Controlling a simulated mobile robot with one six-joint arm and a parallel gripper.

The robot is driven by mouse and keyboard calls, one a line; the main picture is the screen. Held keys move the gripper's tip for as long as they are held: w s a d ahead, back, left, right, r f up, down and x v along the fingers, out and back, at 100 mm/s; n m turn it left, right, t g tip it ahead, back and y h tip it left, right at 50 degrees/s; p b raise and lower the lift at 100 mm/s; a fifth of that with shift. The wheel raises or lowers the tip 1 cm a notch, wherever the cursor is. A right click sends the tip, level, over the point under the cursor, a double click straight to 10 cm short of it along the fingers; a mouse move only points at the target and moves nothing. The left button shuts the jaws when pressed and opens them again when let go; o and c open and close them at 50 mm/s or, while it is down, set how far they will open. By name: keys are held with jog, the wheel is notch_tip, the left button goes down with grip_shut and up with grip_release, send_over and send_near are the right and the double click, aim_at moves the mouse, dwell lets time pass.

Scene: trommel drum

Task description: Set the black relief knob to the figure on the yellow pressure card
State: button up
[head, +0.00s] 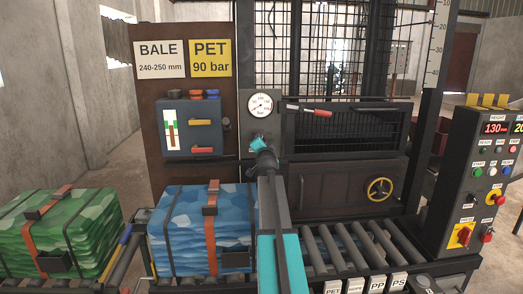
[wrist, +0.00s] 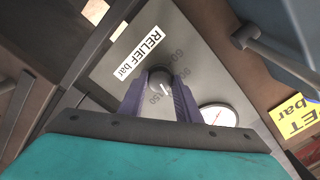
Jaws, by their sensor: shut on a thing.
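The yellow pressure card (head: 210,58) reads PET 90 bar and hangs on the brown panel in the head view; part of it shows at the right edge of the wrist view (wrist: 300,122). The black relief knob (wrist: 160,77) is on a grey plate under the RELIEF bar label (wrist: 137,52). My gripper (wrist: 159,92) is shut on the knob, one finger each side. In the head view my gripper (head: 259,144) hides the knob.
A round gauge (head: 260,105) is just above my gripper. A red-tipped lever (head: 309,110) is close to the right. A blue bale (head: 187,222) stands below, beside the rollers (head: 355,241).

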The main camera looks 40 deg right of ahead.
jog(key=shift+f+n+b, duration=0.2)
jog(key=shift+n+b, duration=5.55)
jog(key=shift+n, duration=0.55)
jog(key=o, duration=1.1)
jog(key=shift+c, duration=0.2)
jog(key=shift+r, duration=0.1)
jog(key=v, duration=1.3)
jog(key=shift+s+a, duration=0.25)
jog(key=shift+a, duration=0.05)
